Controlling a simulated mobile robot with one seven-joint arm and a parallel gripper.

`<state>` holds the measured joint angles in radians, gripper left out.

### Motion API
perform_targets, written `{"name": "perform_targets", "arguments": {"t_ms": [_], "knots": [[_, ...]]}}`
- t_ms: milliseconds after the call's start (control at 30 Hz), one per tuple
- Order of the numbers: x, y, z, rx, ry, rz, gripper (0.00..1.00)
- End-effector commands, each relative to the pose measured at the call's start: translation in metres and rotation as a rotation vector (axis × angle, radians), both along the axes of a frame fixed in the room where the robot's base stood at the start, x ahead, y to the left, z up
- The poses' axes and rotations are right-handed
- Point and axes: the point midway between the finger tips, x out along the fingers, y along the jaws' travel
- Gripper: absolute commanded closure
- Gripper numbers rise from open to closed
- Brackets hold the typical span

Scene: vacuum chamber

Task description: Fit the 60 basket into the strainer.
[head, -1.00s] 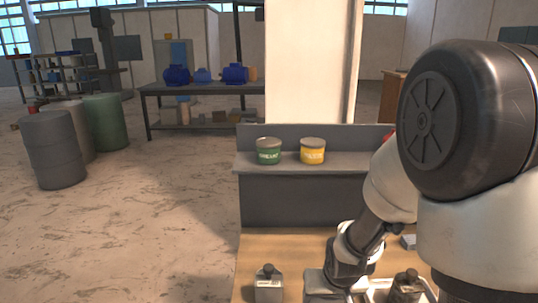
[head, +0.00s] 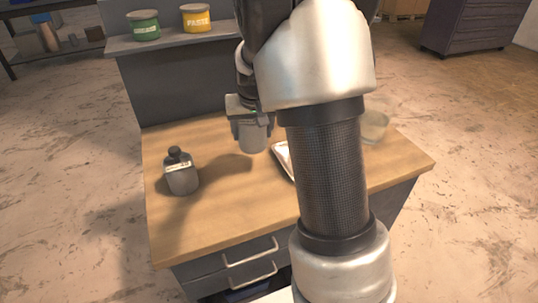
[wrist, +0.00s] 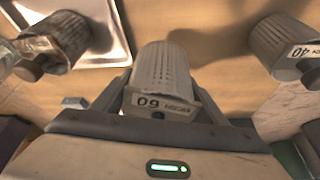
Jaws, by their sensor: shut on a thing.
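My gripper (wrist: 165,100) is shut on the 60 basket (wrist: 162,65), a grey ribbed mesh cup with a white label that appears upside down in the wrist view. In the head view my gripper (head: 250,112) holds the basket (head: 252,138) bottom-down above the wooden table, with a shadow on the tabletop to its left. A pale, see-through round vessel (head: 374,127), possibly the strainer, stands at the right back of the table, partly behind my arm. I cannot make out its inside.
A basket labelled 40 (head: 182,174) stands on the table's left; it also shows in the wrist view (wrist: 285,42). A shallow metal tray (head: 282,160) is partly hidden by my arm. Green (head: 145,27) and yellow (head: 196,20) tubs sit on the shelf.

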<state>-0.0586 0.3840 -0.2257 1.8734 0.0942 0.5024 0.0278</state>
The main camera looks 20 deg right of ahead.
Motion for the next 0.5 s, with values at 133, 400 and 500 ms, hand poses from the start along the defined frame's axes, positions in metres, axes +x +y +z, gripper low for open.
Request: {"name": "perform_targets", "arguments": {"t_ms": [133,400,500], "knots": [[-0.001,0.000,-0.030,0.001,0.003,-0.001,0.66],[0.000,0.000,-0.054,0.000,0.001,0.000,0.66],[-0.001,0.000,-0.069,0.000,0.002,0.000,0.66]]}}
